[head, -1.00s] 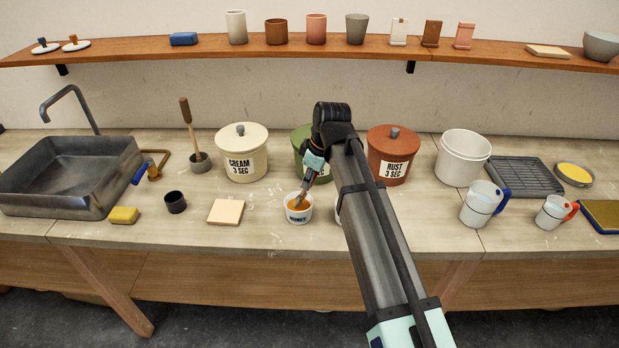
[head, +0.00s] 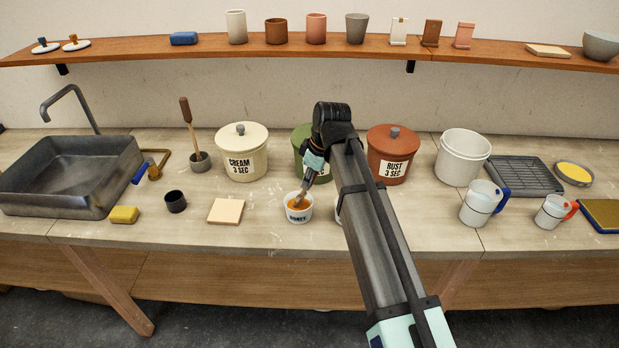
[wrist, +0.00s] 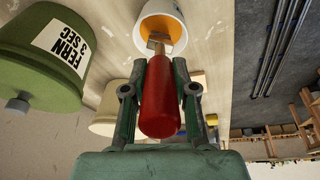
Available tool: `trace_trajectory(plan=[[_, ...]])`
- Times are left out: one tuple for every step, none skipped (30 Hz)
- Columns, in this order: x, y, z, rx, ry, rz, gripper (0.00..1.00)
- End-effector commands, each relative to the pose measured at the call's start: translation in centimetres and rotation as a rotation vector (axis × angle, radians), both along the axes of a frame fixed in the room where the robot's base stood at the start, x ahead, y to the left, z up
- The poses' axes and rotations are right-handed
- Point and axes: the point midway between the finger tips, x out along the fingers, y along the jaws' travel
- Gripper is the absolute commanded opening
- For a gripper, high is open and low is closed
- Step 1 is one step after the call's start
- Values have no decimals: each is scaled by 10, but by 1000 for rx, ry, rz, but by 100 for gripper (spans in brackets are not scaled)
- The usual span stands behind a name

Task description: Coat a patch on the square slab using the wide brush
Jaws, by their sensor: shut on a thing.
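My gripper (wrist: 160,92) is shut on the red handle of the brush (wrist: 160,105). The brush's metal ferrule points at the white cup of amber glaze (wrist: 178,14), and its bristle end is inside the cup. In the head view, the cup, labelled HONEY (head: 298,217), stands on the bench below my gripper (head: 314,170), with the brush slanting into it. The bristles' tip is hidden in the cup. The square slab (head: 226,211), pale and plain on top, lies flat on the bench left of the cup.
Cream (head: 243,150), green (head: 298,150) and rust (head: 392,153) lidded buckets stand behind. A dark small cup (head: 175,201) and yellow sponge (head: 124,214) lie left of the slab. Another white cup is mostly hidden behind my arm. Bench between slab and honey cup is clear.

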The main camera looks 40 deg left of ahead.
Motion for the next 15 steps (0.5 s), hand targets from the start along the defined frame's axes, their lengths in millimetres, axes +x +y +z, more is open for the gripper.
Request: trace_trajectory(plan=[[0,-1,-1,-2,1,0,0],[0,0,-1,-2,1,0,0],[0,0,-1,-2,1,0,0],[0,-1,-1,-2,1,0,0],[0,-1,-1,-2,1,0,0],[0,-1,0,-2,1,0,0],[0,-1,1,-2,1,0,0],[0,-1,2,-2,1,0,0],[0,0,4,-2,1,0,0],[0,0,6,-2,1,0,0],[0,0,8,-2,1,0,0],[0,0,11,-2,1,0,0],[0,0,14,-2,1,0,0],[0,0,16,-2,1,0,0],[0,0,19,-2,1,0,0]])
